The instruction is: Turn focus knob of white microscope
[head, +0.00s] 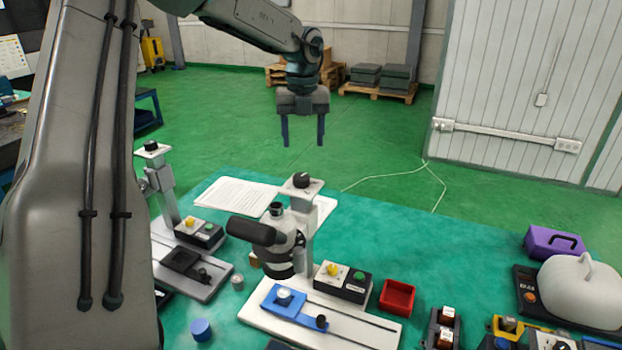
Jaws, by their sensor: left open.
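A white microscope-like stand (308,222) is on the green table, with a pale base, an upright column and a dark round head with a black barrel (256,234) pointing left. A black knob (301,180) sits on top of its column; I cannot tell whether this is the focus knob. A small black knob (321,321) also shows on the blue slide on its base. My left gripper (303,142) is open and empty, fingers pointing down, appearing above and beyond the column top, apart from it. My right gripper is out of view.
A similar stand (168,190) with a black top knob is at left, partly hidden by my arm. A red bin (397,298), purple case (553,242) and pale covered lump (580,290) are at right. White sheets (240,196) lie at the back. Bare table lies right of centre.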

